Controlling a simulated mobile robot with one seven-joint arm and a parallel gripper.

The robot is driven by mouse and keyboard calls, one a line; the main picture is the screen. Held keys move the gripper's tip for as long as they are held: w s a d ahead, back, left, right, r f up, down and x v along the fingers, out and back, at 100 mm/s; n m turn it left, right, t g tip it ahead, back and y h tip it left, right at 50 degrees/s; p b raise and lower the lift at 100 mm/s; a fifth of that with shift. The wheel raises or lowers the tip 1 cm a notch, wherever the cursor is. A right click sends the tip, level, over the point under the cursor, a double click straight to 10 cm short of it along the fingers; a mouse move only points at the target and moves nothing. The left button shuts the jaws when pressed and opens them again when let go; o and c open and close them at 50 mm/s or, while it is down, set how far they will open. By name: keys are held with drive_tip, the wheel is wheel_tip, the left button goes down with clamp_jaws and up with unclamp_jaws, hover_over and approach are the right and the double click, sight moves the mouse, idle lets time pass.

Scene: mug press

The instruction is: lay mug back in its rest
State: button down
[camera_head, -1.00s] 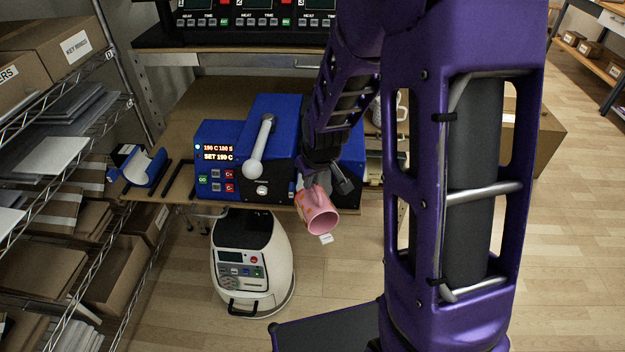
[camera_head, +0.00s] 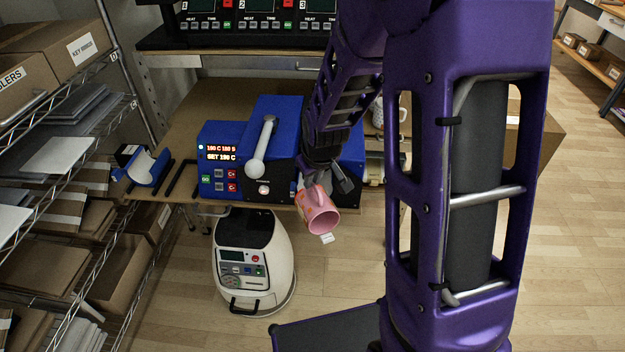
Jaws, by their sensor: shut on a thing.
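A pink mug (camera_head: 319,217) with orange markings hangs from my gripper (camera_head: 325,184) in front of the table's front edge. The mug is tilted, with its open mouth toward the camera. My gripper is shut on it near the handle side; the exact contact is partly hidden by the fingers. A blue curved cradle (camera_head: 150,168), which looks like the mug's rest, is at the left end of the table and shows no mug in it. The blue mug press (camera_head: 271,140) with a grey lever stands between the cradle and my gripper.
The press's control box (camera_head: 218,160) shows lit readings. A white rounded machine (camera_head: 254,262) stands on the floor below the table edge. A wire shelf with boxes (camera_head: 50,45) is at the left. A white patterned mug (camera_head: 378,113) stands behind my arm.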

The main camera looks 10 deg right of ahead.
drive_tip(key=shift+r+p, duration=1.15)
drive_tip(key=shift+r, duration=0.7)
idle(0.8)
